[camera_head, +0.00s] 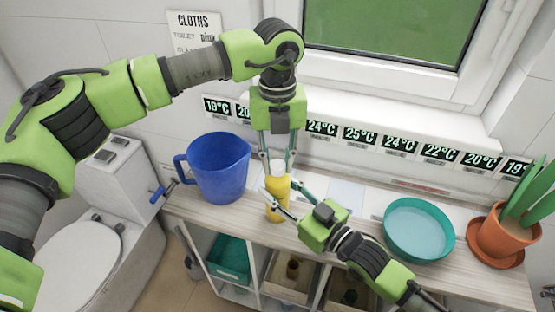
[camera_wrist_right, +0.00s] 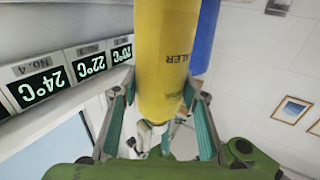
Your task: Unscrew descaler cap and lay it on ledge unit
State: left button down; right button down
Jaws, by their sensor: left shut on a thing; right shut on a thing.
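The yellow descaler bottle (camera_head: 277,190) stands upright on the wooden top of the ledge unit (camera_head: 376,250), with a pale cap (camera_head: 278,167) at its top. My left gripper (camera_head: 277,162) reaches down from above and is shut on the cap, one finger on each side. My right gripper (camera_head: 282,201) comes in from the lower right and is shut around the bottle's body. In the right wrist view the yellow bottle (camera_wrist_right: 165,60) fills the space between the fingers, with part of its lettering showing. The cap's threads are hidden.
A blue jug (camera_head: 218,168) stands close left of the bottle. A teal bowl (camera_head: 419,229) and a potted plant (camera_head: 499,240) stand to the right. Temperature displays (camera_head: 360,135) line the wall behind. Some bare top shows between the bottle and the bowl, partly under my right arm.

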aim_at(278, 165)
pick_arm(q)
jog(key=shift+r, duration=0.2)
pick_arm(e)
jog(key=shift+f, duration=0.1)
pick_arm(q)
jog(key=shift+r, duration=0.95)
jog(key=shift+r, duration=2)
pick_arm(e)
jog(key=c, duration=1.2)
grip_release()
